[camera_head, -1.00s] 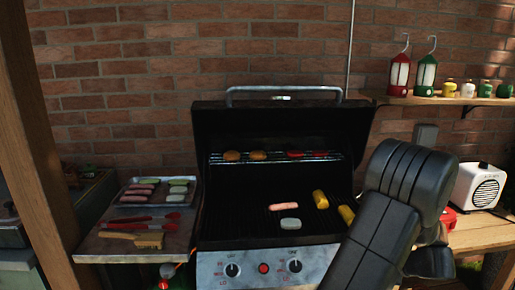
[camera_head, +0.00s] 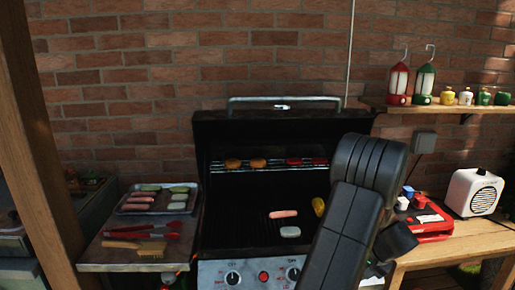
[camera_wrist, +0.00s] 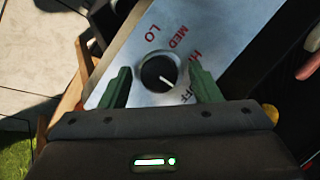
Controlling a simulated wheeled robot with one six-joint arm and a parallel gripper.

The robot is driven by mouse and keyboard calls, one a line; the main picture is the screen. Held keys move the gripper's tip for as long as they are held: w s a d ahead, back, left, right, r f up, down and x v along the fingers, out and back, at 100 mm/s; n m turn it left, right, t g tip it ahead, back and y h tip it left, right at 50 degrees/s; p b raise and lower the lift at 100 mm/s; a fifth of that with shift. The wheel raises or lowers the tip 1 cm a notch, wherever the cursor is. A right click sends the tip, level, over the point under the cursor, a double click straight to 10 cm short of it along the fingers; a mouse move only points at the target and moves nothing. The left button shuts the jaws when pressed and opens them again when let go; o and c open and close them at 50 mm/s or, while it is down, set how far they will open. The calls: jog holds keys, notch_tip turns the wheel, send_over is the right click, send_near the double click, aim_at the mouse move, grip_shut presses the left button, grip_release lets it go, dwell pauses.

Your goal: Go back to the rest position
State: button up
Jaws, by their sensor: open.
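Beyond the fingers is a black knob (camera_wrist: 158,73) on the grill's silver control panel, marked LO and MED. I cannot tell how far the fingertips are from the knob. In the head view my dark arm stands in front of the right part of the grill (camera_head: 215,145) and hides the gripper and part of the cooking grate.
A tray of food (camera_head: 128,209) and utensils are on the left side shelf. A red box (camera_head: 432,236) and white speaker (camera_head: 472,192) stand on the right table.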

jog(key=n+p, duration=0.1)
jog(key=n+h+p, duration=0.1)
jog(key=n, duration=0.2)
jog(key=shift+a+r+g+h+p, duration=0.25)
jog(key=shift+g+h+p, duration=0.05)
jog(key=shift+h+p, duration=0.1)
jog(key=shift+f+n+h+p, duration=0.2)
jog(key=shift+n+h+p, duration=0.45)
jog(key=shift+n, duration=0.65)
